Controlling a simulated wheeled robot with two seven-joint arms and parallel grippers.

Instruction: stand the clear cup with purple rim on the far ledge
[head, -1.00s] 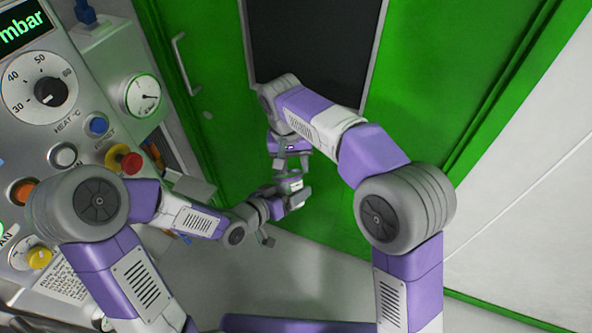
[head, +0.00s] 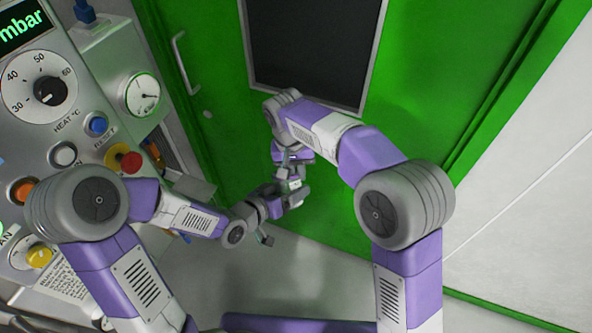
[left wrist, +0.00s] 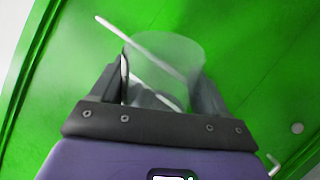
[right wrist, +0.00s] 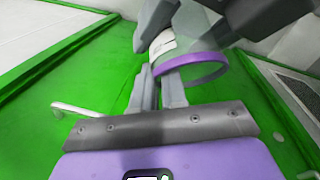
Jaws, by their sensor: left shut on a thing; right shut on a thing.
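The clear cup with purple rim (right wrist: 205,68) is between my two grippers. In the right wrist view its purple rim shows beside my right fingers. My left gripper (left wrist: 158,88) is shut on the cup, whose clear wall (left wrist: 178,52) stands between its fingers. My right gripper (right wrist: 160,92) is also shut on the cup, near the rim; its exact hold is unclear. In the head view my left gripper (head: 297,197) and right gripper (head: 292,172) meet in front of the green door, and the cup is small and mostly hidden. I cannot make out the far ledge.
A control panel (head: 70,125) with knobs and gauges stands on the left. The green door (head: 215,60) has a dark window (head: 315,45) and a handle (head: 183,62). A pale wall (head: 535,215) is on the right. Grey floor (head: 300,280) shows below my grippers.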

